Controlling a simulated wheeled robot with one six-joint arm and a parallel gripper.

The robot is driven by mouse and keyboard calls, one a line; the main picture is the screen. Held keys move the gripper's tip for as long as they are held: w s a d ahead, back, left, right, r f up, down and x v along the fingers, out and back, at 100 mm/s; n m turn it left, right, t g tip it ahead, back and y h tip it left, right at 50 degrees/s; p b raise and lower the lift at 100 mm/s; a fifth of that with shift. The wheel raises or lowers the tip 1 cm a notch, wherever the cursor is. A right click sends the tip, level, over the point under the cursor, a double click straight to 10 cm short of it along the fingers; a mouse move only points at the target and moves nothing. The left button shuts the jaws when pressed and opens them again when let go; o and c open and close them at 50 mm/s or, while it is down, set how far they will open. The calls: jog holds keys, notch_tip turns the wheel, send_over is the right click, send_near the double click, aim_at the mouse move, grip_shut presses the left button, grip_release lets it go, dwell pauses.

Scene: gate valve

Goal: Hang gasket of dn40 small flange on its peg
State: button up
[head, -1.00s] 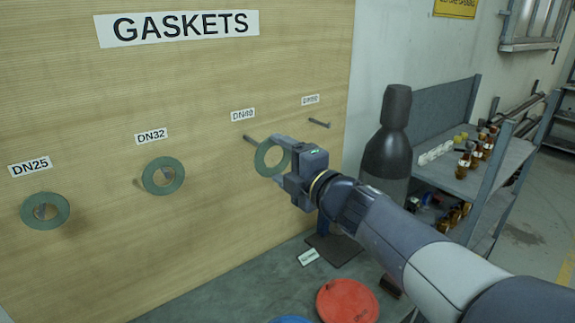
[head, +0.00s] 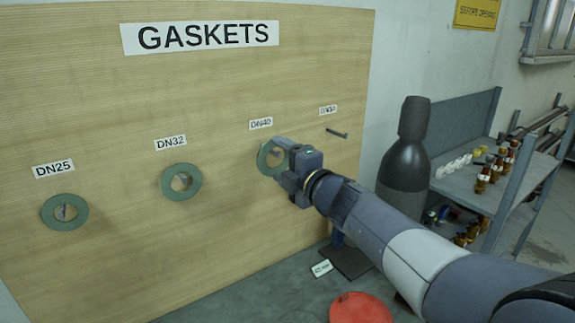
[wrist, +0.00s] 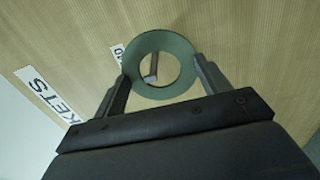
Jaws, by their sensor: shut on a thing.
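My gripper (head: 284,162) is shut on a green ring gasket (head: 264,158) in front of the wooden board, just below the DN40 label (head: 261,123). In the wrist view the gasket (wrist: 142,54) sits between the two fingers.
Gaskets hang on the DN32 peg (head: 181,182) and the DN25 peg (head: 65,212). A bare peg (head: 337,133) is right of the gripper. A dark cylinder (head: 404,160) and a shelf unit (head: 470,180) stand at right. A red disc (head: 360,308) lies below.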

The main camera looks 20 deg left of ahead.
jog(key=shift+w+a+f+b, duration=0.5)
jog(key=shift+w+a, duration=0.25)
jog(key=shift+a, duration=0.15)
jog(key=o, duration=1)
jog(key=shift+o, duration=0.2)
jog(key=b+v, duration=0.1)
jog(key=v, duration=1)
jog(key=shift+a, duration=0.1)
